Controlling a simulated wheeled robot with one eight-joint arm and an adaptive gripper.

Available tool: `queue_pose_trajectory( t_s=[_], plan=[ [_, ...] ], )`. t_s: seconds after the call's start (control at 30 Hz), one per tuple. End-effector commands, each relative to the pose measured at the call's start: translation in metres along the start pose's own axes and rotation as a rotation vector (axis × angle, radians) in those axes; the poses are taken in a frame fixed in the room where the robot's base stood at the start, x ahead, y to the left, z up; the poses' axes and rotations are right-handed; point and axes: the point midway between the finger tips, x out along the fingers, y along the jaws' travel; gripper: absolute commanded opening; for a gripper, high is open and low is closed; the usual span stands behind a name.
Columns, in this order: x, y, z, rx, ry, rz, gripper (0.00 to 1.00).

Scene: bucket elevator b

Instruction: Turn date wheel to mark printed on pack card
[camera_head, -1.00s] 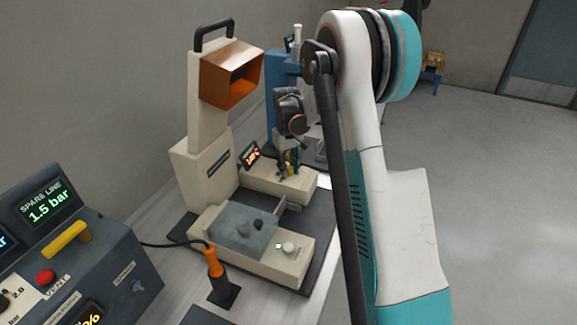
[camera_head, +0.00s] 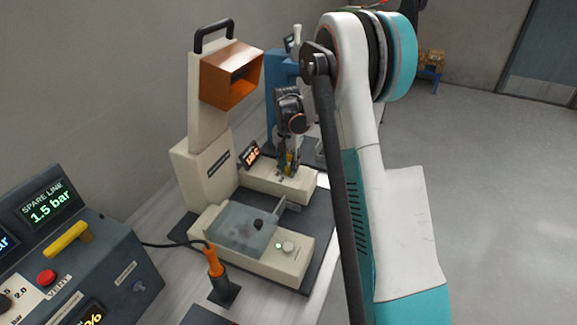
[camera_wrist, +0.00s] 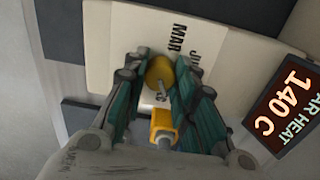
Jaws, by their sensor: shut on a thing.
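My gripper (camera_wrist: 160,85) reaches down with its two fingers closed around a round yellow, brass-like knob (camera_wrist: 159,70), apparently the date wheel. The wheel sits over a cream plate (camera_wrist: 115,60) with dark letters reading "MAR" and, partly covered, "JU". A thin metal pin and an orange-yellow block (camera_wrist: 164,125) show between the fingers, nearer the camera. In the head view my gripper (camera_head: 288,165) is over the rear cream unit, and the wheel is too small to make out. I cannot pick out the pack card. The wheel's exact pointing is hard to read.
A display (camera_wrist: 288,105) reading "140 C" stands close to the right finger. In the head view a tall cream post (camera_head: 207,120) with an orange hood (camera_head: 225,75) rises left of the gripper. A front cream unit (camera_head: 285,262) has a clear cover (camera_head: 245,232) and knobs.

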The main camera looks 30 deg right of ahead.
Motion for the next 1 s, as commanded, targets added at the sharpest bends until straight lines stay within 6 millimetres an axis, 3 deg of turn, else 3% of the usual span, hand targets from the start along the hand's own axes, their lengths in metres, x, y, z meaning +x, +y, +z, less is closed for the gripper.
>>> queue_pose_trajectory(
  t_s=[0.4, 0.9, 0.93, 1.0],
  plan=[
    [-0.0003, -0.0003, -0.0009, 0.165, -0.002, -0.001, 0.01],
    [-0.0004, -0.0002, -0.0009, 0.182, -0.003, -0.001, 0.01],
    [-0.0004, -0.0003, -0.0009, 0.181, -0.003, -0.001, 0.30],
    [-0.0004, -0.0002, -0.0009, 0.181, -0.003, -0.001, 0.46]
  ],
)
